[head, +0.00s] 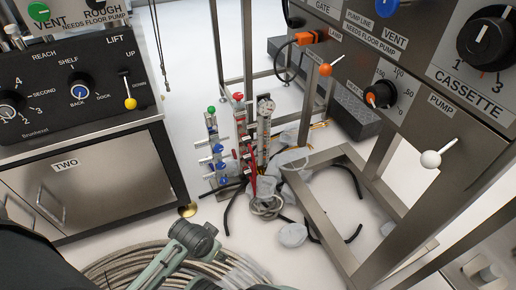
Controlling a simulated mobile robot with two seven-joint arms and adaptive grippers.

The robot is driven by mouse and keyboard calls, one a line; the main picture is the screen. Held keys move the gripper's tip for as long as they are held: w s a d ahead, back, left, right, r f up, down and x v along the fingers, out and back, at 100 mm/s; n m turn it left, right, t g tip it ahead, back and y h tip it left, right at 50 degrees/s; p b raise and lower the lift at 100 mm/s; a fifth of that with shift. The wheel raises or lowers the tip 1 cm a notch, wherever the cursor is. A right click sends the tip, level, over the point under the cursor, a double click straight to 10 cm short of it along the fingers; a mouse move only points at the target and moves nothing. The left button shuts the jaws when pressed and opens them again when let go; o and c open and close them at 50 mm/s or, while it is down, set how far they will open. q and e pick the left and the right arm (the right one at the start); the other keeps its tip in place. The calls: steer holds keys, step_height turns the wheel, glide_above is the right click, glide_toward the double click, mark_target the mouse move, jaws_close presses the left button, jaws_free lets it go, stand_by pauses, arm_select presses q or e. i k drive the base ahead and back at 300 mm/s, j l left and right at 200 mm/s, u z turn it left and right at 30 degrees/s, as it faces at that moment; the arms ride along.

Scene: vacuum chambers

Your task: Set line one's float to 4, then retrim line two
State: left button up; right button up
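Upright gas-line fittings stand on the floor in the middle of the head view. The line numbers and any float are too small to read. A red part (252,170) hangs low by the flow tube.
A left console with a TWO door (66,165) and a right steel panel with a CASSETTE knob (487,45) flank the fittings. Grey hoses and lumps (292,234) clutter the floor.

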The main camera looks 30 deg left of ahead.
mark_target(224, 181)
steer(key=u, duration=1.15)
